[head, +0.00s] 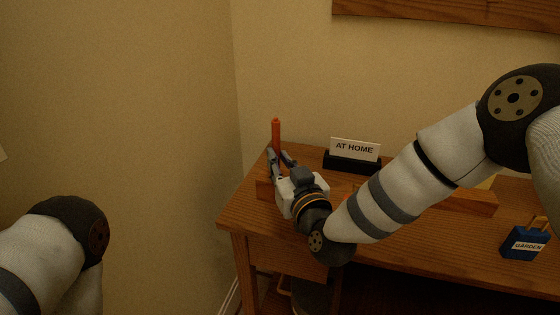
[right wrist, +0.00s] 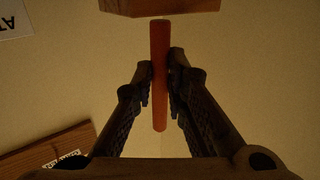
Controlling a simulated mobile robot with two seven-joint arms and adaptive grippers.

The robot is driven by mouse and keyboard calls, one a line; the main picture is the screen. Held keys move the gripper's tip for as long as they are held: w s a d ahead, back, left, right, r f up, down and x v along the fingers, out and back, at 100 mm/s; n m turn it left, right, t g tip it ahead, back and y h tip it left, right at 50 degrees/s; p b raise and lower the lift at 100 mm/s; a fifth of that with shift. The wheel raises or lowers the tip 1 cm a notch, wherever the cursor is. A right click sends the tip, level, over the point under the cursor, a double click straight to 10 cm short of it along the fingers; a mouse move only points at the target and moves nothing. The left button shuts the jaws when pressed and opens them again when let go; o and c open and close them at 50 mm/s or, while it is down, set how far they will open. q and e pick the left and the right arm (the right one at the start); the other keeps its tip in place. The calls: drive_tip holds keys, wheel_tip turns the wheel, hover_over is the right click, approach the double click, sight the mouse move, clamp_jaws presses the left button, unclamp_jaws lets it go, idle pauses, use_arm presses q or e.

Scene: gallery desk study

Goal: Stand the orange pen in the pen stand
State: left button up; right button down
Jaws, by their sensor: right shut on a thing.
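The orange pen (head: 276,134) stands upright above the left end of the desk. My right gripper (head: 279,160) is shut on it, with fingers on both sides; in the right wrist view the pen (right wrist: 160,75) runs between the fingertips. A small wooden block (head: 264,189), seemingly the pen stand, sits on the desk beside my right gripper, partly hidden by it. My left gripper is out of view.
An AT HOME sign (head: 354,149) in a black holder stands at the back of the desk (head: 238,213). A long wooden piece (head: 470,203) lies partly behind my right arm. A blue GARDEN box (head: 524,243) stands at the right. Walls are close behind the desk.

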sight(277, 124)
drive_tip(key=shift+f+b, duration=0.35)
drive_tip(key=shift+f, duration=0.85)
drive_tip(key=c, duration=1.5)
unclamp_jaws()
drive_tip(key=shift+r, duration=0.15)
wheel_tip(277, 124, up, 10)
drive_tip(key=shift+f, duration=0.1)
